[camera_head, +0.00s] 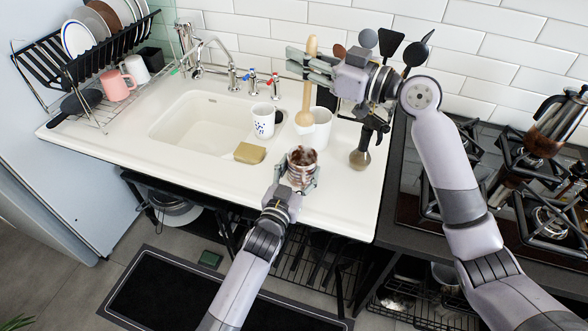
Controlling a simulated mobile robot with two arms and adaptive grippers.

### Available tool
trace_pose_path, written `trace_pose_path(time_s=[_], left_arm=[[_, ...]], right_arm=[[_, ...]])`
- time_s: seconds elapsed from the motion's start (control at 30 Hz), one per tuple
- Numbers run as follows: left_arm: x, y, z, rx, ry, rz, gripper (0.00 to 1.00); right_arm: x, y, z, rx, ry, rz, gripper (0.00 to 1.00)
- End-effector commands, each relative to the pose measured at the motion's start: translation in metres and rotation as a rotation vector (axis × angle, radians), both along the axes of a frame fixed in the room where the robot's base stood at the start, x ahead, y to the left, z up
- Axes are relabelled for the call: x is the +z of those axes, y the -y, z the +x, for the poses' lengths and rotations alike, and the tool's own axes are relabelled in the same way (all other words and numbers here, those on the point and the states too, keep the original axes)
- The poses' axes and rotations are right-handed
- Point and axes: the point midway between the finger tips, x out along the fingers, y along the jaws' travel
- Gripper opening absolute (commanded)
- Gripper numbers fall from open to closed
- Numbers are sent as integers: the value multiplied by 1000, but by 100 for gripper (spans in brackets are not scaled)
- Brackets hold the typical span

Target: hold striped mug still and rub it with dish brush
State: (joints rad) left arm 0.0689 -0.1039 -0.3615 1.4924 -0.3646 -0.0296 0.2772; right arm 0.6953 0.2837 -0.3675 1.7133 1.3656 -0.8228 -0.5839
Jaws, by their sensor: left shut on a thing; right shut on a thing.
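The striped mug (301,172) is near the front edge of the white counter, with brown marks around its top and inside. My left gripper (296,181) is shut on it from the front, and its fingers hide part of the mug's wall. My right gripper (311,66) is shut on the wooden handle of the dish brush (304,112). The brush hangs roughly upright, its round head low, just behind and above the mug. A small gap seems to show between the head and the mug's rim.
A white mug with blue marks (263,121) and a plain white cup (322,128) stand close behind the striped mug. A yellow sponge (250,153) lies to its left, by the sink (190,125). A dish rack (85,105) is at far left, the hob (500,190) at right.

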Motion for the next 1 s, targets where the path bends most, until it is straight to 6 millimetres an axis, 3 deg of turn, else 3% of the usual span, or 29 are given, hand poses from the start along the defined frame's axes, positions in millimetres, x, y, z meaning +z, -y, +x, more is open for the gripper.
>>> trace_pose_path(time_s=[0.17, 0.4, 1.0], left_arm=[[-1, 0, 0, 0, -1, 0, 20], [0, 0, 0, 0, -1, 0, 20], [-1, 0, 0, 0, -1, 1, 20]], right_arm=[[-2, 0, 1, 0, -3, -1, 0], [-39, -5, 9, 0, -28, -28, 0], [-80, -5, 10, -1, -29, -32, 0]])
